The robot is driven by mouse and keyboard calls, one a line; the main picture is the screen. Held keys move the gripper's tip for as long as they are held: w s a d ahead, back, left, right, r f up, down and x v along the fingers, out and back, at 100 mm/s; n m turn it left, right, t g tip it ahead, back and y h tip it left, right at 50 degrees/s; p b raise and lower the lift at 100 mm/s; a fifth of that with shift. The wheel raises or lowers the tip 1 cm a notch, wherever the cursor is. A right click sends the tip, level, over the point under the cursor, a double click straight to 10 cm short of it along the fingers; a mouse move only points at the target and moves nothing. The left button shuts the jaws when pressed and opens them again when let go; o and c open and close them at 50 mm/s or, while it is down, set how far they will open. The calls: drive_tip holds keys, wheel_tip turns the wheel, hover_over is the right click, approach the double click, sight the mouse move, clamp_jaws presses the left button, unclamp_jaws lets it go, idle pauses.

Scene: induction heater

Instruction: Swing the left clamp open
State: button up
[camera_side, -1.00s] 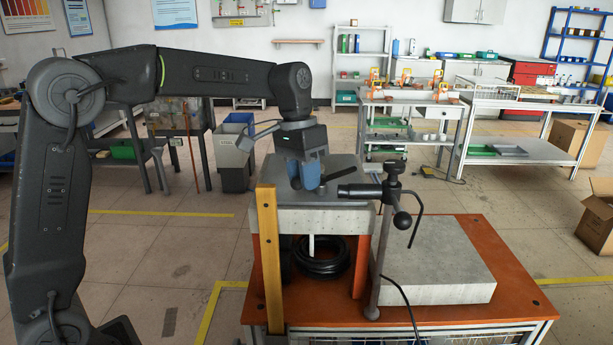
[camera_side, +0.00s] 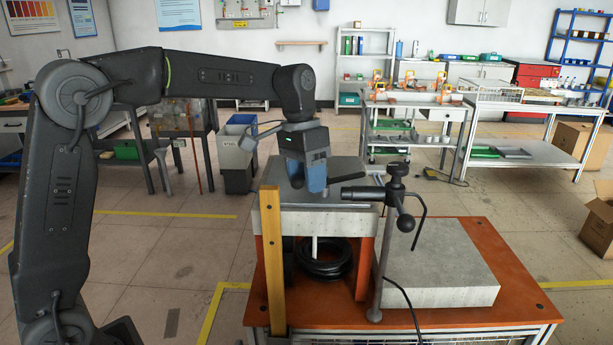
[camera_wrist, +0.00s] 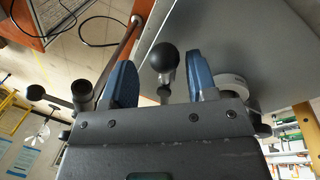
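My gripper (camera_side: 309,184) points down over the grey top plate (camera_side: 345,176) of the heater, in the middle of the side view. In the wrist view its two blue fingers (camera_wrist: 161,72) are spread apart. A black ball knob (camera_wrist: 163,56) on a short stem shows in the gap between them, with clear space on both sides. This knob looks like a clamp handle.
A stand with a black clamp head and ball handle (camera_side: 405,222) rises close to the right of my gripper. A yellow upright bar (camera_side: 272,260) stands at the front left. A grey block (camera_side: 440,262) lies on the orange table (camera_side: 510,300). A black cable coil (camera_side: 325,262) sits below the plate.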

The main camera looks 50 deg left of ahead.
wheel_tip(320, 180, up, 14)
drive_tip(key=a, duration=0.2)
drive_tip(key=shift+w+a+f, duration=0.2)
drive_tip(key=shift+a, duration=0.05)
idle(1.3)
drive_tip(key=s+d+f+n+t+y, duration=0.1)
drive_tip(key=s+f+t, duration=0.2)
drive_tip(key=s+f, duration=0.5)
drive_tip(key=s+d+f+t+y, duration=0.1)
drive_tip(key=s+f+t, duration=0.2)
drive_tip(key=s+f, duration=0.5)
drive_tip(key=s, duration=0.7)
drive_tip(key=shift+s+f+n, duration=0.15)
drive_tip(key=shift+s+n, duration=0.25)
drive_tip(key=shift+c, duration=0.4)
